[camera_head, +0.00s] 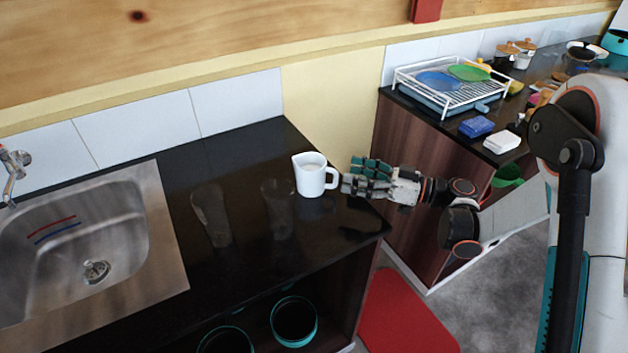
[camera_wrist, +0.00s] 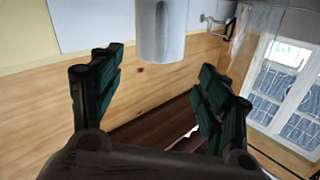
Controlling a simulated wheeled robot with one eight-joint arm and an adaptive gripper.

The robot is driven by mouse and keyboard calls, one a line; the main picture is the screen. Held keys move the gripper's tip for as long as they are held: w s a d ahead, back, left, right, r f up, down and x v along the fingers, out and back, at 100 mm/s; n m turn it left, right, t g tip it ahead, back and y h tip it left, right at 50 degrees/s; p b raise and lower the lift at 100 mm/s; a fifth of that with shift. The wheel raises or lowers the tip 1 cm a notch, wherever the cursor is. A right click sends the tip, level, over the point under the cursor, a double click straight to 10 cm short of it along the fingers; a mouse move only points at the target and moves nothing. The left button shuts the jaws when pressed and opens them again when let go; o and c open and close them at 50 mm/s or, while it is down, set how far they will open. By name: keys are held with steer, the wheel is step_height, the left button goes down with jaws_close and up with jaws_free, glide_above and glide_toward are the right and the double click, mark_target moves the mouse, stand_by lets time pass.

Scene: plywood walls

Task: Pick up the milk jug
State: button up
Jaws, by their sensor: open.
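The milk jug (camera_head: 313,178) is a white pitcher with a handle on its right side. It stands upright on the dark countertop in the head view, with white liquid inside. My gripper (camera_head: 350,178) is just right of the jug, level with its handle, with the arm reaching in from the right. In the wrist view, part of the white jug (camera_wrist: 161,32) shows at the top centre, in the gap between my spread fingers (camera_wrist: 163,68). The fingers are open and hold nothing. Whether a finger touches the handle cannot be told.
Two clear glasses, one (camera_head: 278,208) nearer the jug and one (camera_head: 211,215) farther left, stand on the black counter (camera_head: 232,153). A steel sink (camera_head: 130,240) is at left. A dish rack (camera_head: 455,88) stands on the right counter. The counter behind the jug is mostly clear.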

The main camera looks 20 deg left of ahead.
mark_target(331, 170)
steer(key=a, duration=0.2)
steer(key=a+b, duration=0.1)
steer(key=a, duration=0.1)
steer(key=a+b, duration=0.1)
steer(key=shift+s+a+f, duration=0.1)
steer(key=shift+a+f, duration=0.15)
steer(key=shift+a, duration=0.15)
steer(key=shift+a+r, duration=0.1)
steer(key=shift+a, duration=0.25)
jaws_close()
